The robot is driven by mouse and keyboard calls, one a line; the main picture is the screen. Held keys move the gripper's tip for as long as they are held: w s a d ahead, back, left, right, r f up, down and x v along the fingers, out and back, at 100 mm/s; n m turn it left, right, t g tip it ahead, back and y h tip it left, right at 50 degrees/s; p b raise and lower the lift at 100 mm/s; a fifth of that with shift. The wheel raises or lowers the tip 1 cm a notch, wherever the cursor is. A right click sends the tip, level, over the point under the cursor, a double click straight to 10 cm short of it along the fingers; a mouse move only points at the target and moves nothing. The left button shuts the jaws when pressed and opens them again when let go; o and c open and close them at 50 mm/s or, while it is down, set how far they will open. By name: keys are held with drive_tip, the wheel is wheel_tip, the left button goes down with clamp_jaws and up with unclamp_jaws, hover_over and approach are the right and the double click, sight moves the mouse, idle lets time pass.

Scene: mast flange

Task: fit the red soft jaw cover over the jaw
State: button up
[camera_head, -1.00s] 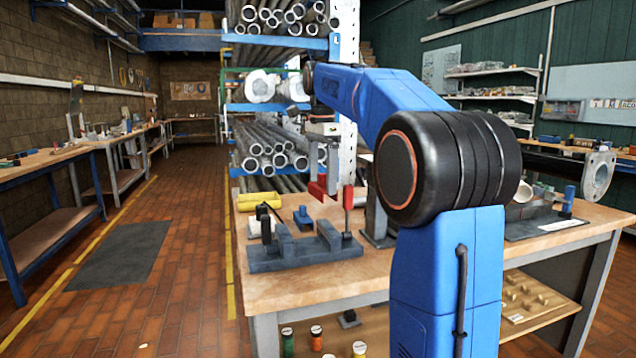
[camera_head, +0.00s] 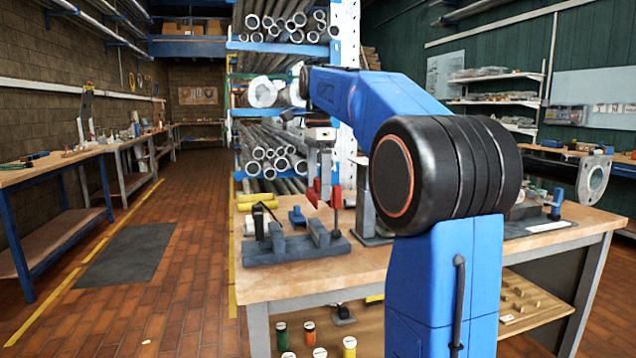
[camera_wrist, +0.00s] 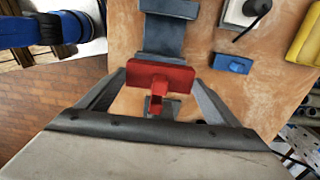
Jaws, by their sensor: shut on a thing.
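My gripper (camera_head: 322,185) hangs over the workbench, shut on a red jaw cover (camera_wrist: 160,74). In the wrist view the cover sits between the two grey fingers, with a short tab toward the camera. A dark grey vise-like fixture (camera_head: 295,249) with upright grey jaws stands on the bench, nearer the camera than the gripper. The cover looks apart from these jaws.
A black-topped piece (camera_head: 262,215) stands left. A pipe rack (camera_head: 275,130) rises behind. Floor to the left is open.

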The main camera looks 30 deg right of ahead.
sight(318, 224)
drive_tip(key=shift+f, duration=4.2)
drive_tip(key=o, duration=0.9)
drive_tip(key=shift+o, duration=0.2)
wheel_tip(318, 224, up, 17)
drive_tip(key=shift+r, duration=0.15)
